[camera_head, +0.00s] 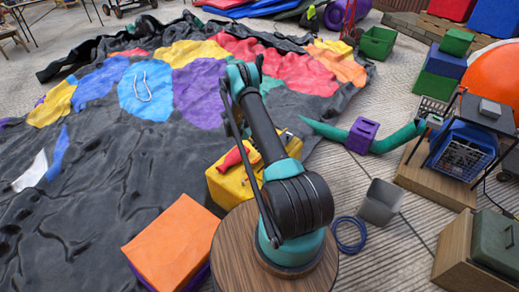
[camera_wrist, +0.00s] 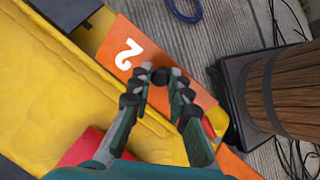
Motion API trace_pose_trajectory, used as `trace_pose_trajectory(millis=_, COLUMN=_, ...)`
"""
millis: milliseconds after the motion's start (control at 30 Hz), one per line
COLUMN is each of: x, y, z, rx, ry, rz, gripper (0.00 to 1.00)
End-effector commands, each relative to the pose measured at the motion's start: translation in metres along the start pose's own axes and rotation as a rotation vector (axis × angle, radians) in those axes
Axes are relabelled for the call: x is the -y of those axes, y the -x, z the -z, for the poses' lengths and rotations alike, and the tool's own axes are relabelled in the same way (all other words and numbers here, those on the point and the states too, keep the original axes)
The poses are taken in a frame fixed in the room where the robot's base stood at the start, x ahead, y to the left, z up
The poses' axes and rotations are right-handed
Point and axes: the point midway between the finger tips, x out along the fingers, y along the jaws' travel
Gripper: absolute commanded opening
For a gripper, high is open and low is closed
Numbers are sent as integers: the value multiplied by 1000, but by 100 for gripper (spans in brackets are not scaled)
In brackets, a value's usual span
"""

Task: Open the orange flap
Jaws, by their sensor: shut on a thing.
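The orange flap (camera_wrist: 118,45) carries a white figure 2 and lies across the yellow box (camera_wrist: 55,95) in the wrist view. My gripper (camera_wrist: 161,74) is over the flap, its fingers closed around a small dark round knob (camera_wrist: 160,76) at the flap. The exact contact is partly hidden by the fingertips. A dark area shows beside the flap's upper left edge; I cannot tell how far the flap is open. In the head view the yellow box (camera_head: 228,187) stands left of my arm, which hides its right part; the flap and fingertips cannot be made out there.
A red object (camera_wrist: 80,148) lies on the yellow box. An orange block (camera_head: 172,240) stands front left. A grey bin (camera_head: 381,203) and a blue ring (camera_head: 349,235) are to the right. The crumpled, deflated castle (camera_head: 95,190) covers the floor at left.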

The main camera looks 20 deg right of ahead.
Motion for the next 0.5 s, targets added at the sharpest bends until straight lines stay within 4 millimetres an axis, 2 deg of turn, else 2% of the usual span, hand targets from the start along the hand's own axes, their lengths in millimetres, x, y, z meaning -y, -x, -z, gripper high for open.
trace_pose_trajectory(millis=300, x=0, y=0, z=1, rx=-1, ry=1, rz=-2, gripper=0)
trace_pose_trajectory(millis=333, x=0, y=0, z=1, rx=-1, ry=1, rz=-2, gripper=21)
trace_pose_trajectory(millis=500, x=0, y=0, z=1, rx=-1, ry=1, rz=-1, gripper=39)
